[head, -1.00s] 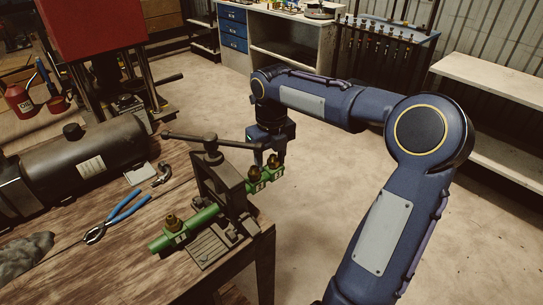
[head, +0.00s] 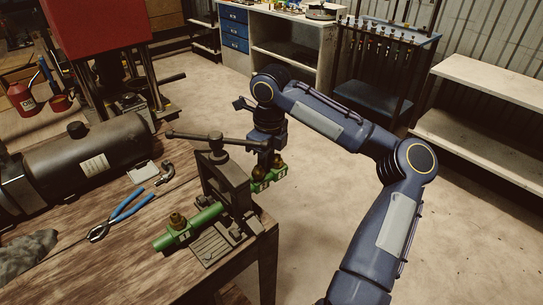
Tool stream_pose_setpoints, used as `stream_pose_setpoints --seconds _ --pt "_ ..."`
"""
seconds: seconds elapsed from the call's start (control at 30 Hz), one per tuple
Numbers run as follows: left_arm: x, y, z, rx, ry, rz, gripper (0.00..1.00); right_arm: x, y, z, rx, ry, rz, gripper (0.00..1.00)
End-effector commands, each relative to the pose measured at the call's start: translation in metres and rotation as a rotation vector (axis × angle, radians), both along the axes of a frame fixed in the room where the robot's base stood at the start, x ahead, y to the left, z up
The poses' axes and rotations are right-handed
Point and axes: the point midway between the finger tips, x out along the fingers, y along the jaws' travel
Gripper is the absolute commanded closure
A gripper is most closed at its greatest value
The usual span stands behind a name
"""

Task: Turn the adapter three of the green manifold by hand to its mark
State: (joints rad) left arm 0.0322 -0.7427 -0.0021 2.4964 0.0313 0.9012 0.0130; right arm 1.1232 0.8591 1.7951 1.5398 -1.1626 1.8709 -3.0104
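The green manifold (head: 197,220) is held in a dark vise (head: 226,178) at the table's corner, with its tube running through it. One brass adapter (head: 177,220) stands on its near left part. Two more brass adapters, one of them at the far end (head: 277,160), stand on the block right of the vise. My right gripper (head: 267,162) points down at these two, its fingertips at or just beside them. The fingers overlap in this view, so their gap and any contact are hidden. The marks are too small to make out. My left gripper is out of view.
The vise's long handle (head: 217,138) reaches close to my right gripper. Blue-handled pliers (head: 128,205), a small clamp-like tool (head: 165,172) and a dark tank (head: 85,155) lie on the wooden table (head: 90,262). The floor right of the table is clear.

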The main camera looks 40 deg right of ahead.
Motion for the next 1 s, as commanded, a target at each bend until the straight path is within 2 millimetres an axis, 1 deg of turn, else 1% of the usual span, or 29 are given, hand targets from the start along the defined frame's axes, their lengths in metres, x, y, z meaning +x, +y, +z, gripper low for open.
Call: stream_pose_setpoints --seconds 0.03,0.13,0.17,0.57,0.67,1.0 --pt "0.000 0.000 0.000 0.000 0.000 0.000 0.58 -0.016 -0.011 -0.005 -0.036 0.074 -0.008 0.76" --pt "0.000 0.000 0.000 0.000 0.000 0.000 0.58 -0.016 -0.011 -0.005 -0.035 0.076 -0.007 0.63" --pt "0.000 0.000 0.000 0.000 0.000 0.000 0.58 -0.016 -0.011 -0.005 -0.034 0.077 -0.006 0.61" --pt "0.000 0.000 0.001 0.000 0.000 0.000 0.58 -0.016 -0.011 -0.004 -0.034 0.077 -0.006 0.61" --pt "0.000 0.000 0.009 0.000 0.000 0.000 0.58 -0.016 -0.011 0.003 -0.034 0.077 -0.006 0.61" --pt "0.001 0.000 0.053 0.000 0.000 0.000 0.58 -0.015 -0.010 0.044 -0.035 0.065 -0.006 0.61"
